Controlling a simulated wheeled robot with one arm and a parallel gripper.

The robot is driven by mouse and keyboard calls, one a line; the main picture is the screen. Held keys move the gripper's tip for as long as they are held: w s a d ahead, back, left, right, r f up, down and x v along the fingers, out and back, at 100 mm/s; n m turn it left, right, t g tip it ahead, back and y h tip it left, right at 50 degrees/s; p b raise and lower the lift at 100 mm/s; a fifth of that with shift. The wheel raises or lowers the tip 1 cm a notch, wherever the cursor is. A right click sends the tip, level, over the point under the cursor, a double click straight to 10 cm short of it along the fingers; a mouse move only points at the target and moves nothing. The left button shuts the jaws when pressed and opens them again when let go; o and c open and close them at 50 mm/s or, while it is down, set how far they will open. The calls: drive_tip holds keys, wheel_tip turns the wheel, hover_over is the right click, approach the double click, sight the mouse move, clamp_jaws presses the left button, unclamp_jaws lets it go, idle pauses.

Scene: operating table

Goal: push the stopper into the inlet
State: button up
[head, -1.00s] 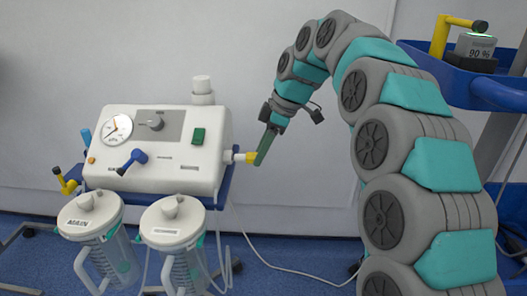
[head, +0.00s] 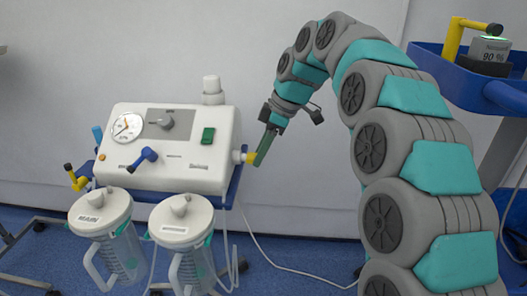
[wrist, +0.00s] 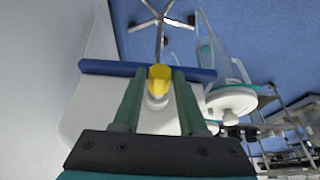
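The yellow stopper (head: 251,158) is at the right side of the white suction unit (head: 180,178), lined up with the short pale inlet (head: 239,156) there. It shows little or no gap to the inlet; I cannot tell how deep it sits. My gripper (head: 262,149) has its green fingers around the stopper. In the wrist view the stopper (wrist: 160,72) fills the space between the fingertips (wrist: 161,78), and the pale inlet (wrist: 157,101) shows beyond it, between the fingers.
Two lidded jars (head: 100,213) (head: 181,220) hang at the unit's front. A blue lever (head: 138,158) and a yellow one (head: 76,178) stick out at front and left. A thin cable (head: 285,267) crosses the floor. A blue shelf trolley (head: 450,68) stands at right.

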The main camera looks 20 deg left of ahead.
drive_tip(key=o, duration=0.4)
drive_tip(key=v, duration=0.7)
drive_tip(key=shift+d+r+p, duration=0.15)
drive_tip(key=shift+r+p, duration=0.2)
